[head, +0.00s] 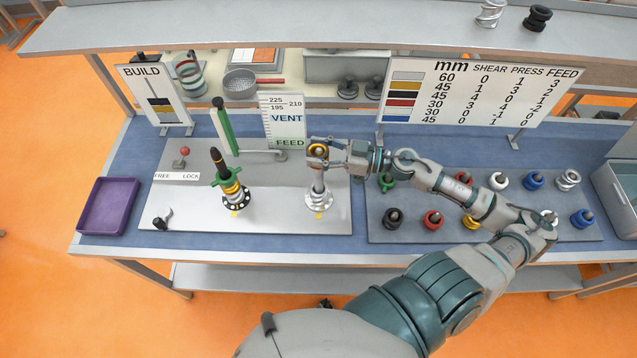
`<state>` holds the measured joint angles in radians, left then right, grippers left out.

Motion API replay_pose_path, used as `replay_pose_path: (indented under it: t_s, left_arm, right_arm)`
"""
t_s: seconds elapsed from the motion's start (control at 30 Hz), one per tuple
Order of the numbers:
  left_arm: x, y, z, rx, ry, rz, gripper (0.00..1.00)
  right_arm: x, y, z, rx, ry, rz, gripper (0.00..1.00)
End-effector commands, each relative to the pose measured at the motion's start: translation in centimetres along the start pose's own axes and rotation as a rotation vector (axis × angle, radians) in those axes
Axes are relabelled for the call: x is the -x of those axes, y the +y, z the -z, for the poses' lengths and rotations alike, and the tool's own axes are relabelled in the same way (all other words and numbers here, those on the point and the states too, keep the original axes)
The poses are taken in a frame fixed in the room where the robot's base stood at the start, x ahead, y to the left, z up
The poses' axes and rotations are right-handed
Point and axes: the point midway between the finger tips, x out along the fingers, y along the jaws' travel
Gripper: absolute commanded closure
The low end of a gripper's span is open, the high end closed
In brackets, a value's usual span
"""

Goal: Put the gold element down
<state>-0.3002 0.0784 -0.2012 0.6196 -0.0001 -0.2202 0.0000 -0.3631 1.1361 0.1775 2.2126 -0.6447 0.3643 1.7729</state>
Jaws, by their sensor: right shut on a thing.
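The gold element (316,150) is in my right gripper (317,157), which is shut on it. The gripper is right over the silver-based right shaft (319,198) on the grey plate. Whether the element is around the shaft's top or just above it, I cannot tell. The left shaft (219,160) stands upright with a dark tip and carries gold, green and black elements (232,190) low down. The build board (155,95) stands at the back left. My left gripper is not in view.
A rack (400,238) at the right holds several coloured elements on pegs, partly under my right arm. A green-white upright bar (224,130) and the vent/feed gauge (285,122) stand behind the shafts. A purple tray (108,206) sits at the left. A shelf (300,30) spans above.

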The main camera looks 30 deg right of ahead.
Motion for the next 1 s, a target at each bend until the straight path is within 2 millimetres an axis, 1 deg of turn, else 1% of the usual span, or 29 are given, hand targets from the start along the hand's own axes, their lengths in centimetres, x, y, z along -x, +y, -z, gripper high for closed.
replay_pose_path:
  t_s: [0.03,0.1,0.2,0.3,0.47,0.6,0.63,0.73,0.83,1.0]
  left_arm:
    - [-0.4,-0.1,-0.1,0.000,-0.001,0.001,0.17]
    - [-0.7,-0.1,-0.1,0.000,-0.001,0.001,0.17]
    - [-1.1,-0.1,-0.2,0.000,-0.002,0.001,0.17]
    - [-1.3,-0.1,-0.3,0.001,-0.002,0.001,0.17]
    - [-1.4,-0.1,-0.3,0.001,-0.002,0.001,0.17]
    - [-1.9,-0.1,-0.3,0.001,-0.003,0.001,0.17]
    - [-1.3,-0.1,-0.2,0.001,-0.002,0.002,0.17]
    - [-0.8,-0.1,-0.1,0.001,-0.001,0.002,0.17]
    - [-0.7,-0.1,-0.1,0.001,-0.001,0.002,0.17]
    - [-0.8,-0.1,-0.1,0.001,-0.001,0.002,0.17]
  right_arm:
    - [0.1,0.2,-1.6,-0.006,0.005,-0.005,1.00]
    - [0.0,0.1,-3.7,-0.006,0.005,-0.005,1.00]
    - [0.1,0.1,-6.2,-0.006,0.005,-0.003,1.00]
    - [0.1,0.1,-8.0,-0.003,0.003,-0.003,1.00]
    - [0.0,0.1,-9.3,-0.001,0.002,-0.002,1.00]
    - [0.0,0.0,-11.5,-0.004,0.003,-0.003,1.00]
    - [0.0,0.1,-11.7,-0.004,0.002,-0.005,1.00]
    - [0.0,0.1,-12.8,-0.003,0.002,-0.004,1.00]
    - [0.0,0.0,-13.3,0.000,0.001,0.000,1.00]
    - [0.1,0.1,-13.4,0.000,0.001,0.000,1.00]
